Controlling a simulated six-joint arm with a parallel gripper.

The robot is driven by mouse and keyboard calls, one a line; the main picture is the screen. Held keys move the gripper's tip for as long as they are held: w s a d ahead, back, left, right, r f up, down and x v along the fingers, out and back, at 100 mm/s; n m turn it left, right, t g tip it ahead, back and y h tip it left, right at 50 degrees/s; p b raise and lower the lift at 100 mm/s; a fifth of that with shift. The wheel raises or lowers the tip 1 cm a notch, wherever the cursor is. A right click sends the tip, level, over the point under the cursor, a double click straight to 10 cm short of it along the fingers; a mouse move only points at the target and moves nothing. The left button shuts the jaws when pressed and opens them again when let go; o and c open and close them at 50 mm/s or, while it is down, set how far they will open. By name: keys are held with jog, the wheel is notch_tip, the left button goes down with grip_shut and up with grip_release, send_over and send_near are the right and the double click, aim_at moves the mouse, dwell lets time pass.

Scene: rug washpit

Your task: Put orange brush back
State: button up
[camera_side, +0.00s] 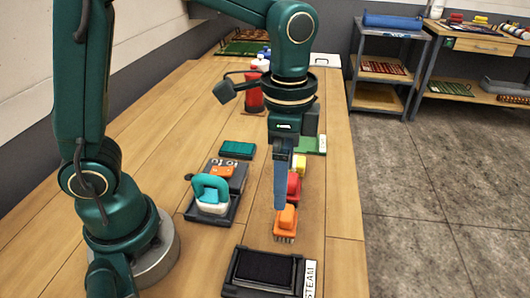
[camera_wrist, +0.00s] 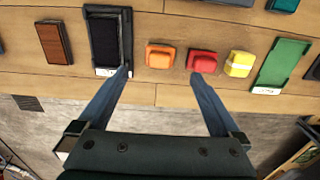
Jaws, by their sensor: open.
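The orange brush (camera_side: 286,218) stands on the wooden bench with its bristles down, between the dark STEAM tray and the red brush (camera_side: 293,186). It also shows in the wrist view (camera_wrist: 160,57), just ahead of the gap between my fingers. My gripper (camera_side: 281,204) points down close to the orange brush, and one blue finger partly overlaps it in the side view. The wrist view shows the fingers (camera_wrist: 160,74) spread apart with nothing between them. The yellow brush (camera_side: 299,163) stands beyond the red one. Whether a finger touches the orange brush is unclear.
A dark STEAM tray (camera_side: 240,289) lies at the near end of the row, and a green tray (camera_wrist: 280,62) lies past the yellow brush. A dark tray with a teal-handled tool (camera_side: 211,190) sits left of the brushes. Bare bench lies right of the row.

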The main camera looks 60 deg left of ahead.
jog(key=s+a+r+n+t, duration=0.4)
jog(key=s+a+n+t, duration=0.1)
jog(key=s+n, duration=0.3)
jog(key=shift+s+a+n+t, duration=0.2)
jog(key=shift+a+n+t, duration=0.1)
jog(key=shift+a+n, duration=0.2)
